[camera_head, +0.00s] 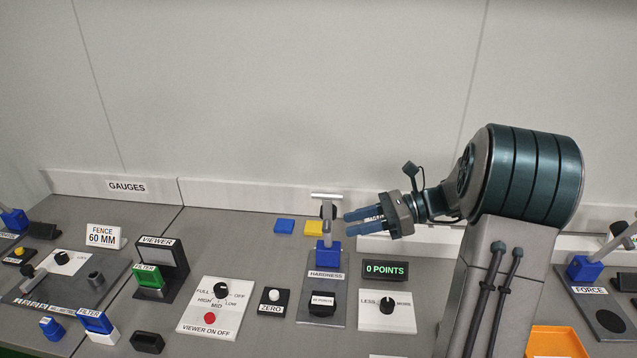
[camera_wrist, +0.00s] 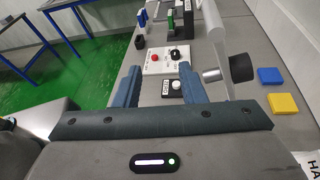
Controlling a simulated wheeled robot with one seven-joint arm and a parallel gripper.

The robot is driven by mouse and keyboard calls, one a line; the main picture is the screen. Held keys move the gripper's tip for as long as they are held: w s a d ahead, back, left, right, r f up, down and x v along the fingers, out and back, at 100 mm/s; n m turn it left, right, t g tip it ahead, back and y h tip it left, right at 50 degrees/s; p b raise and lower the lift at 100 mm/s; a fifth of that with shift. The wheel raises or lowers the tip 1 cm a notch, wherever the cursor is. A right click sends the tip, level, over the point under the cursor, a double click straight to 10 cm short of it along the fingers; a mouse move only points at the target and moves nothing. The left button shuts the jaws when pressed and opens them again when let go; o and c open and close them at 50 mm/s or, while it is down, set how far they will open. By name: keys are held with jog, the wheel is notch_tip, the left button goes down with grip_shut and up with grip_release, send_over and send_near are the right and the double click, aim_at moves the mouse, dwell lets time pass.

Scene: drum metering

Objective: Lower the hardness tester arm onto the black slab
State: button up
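The hardness tester (camera_head: 325,257) has a blue post on a grey plate labelled HARDNESS. Its grey arm (camera_head: 327,225) is raised above the post, with a T-shaped bar on top and a dark round end. The black slab (camera_head: 322,297), with a white label on it, lies on the plate in front of the post. My gripper (camera_head: 348,223) is open and empty, just right of the raised arm in the head view. In the wrist view the gripper (camera_wrist: 158,70) has a wide gap, and the tester arm (camera_wrist: 220,50) stands to the right of its right finger. Contact cannot be told.
A display (camera_head: 385,271) reads 0 POINTS beside the tester. A LESS/MORE knob (camera_head: 387,306) and a ZERO button (camera_head: 273,297) flank it. A blue block (camera_head: 284,226) and a yellow block (camera_head: 313,228) lie behind. A FORCE station (camera_head: 590,285) and orange tray (camera_head: 557,341) are right.

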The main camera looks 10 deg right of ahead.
aim_at(320, 196)
jog(key=w+d+r+m+t+y+p, duration=0.1)
jog(key=w+d+r+m+t+y, duration=0.2)
jog(key=d, duration=0.4)
jog(key=shift+m, duration=0.4)
jog(key=p+x, duration=0.1)
jog(key=x, duration=0.3)
jog(key=f+p+x, duration=0.1)
jog(key=x, duration=0.4)
jog(key=p+x, duration=0.1)
jog(key=x, duration=0.4)
jog(key=shift+w+a+f, duration=0.1)
jog(key=shift+w+f, duration=0.05)
jog(key=shift+w, duration=0.2)
grip_shut()
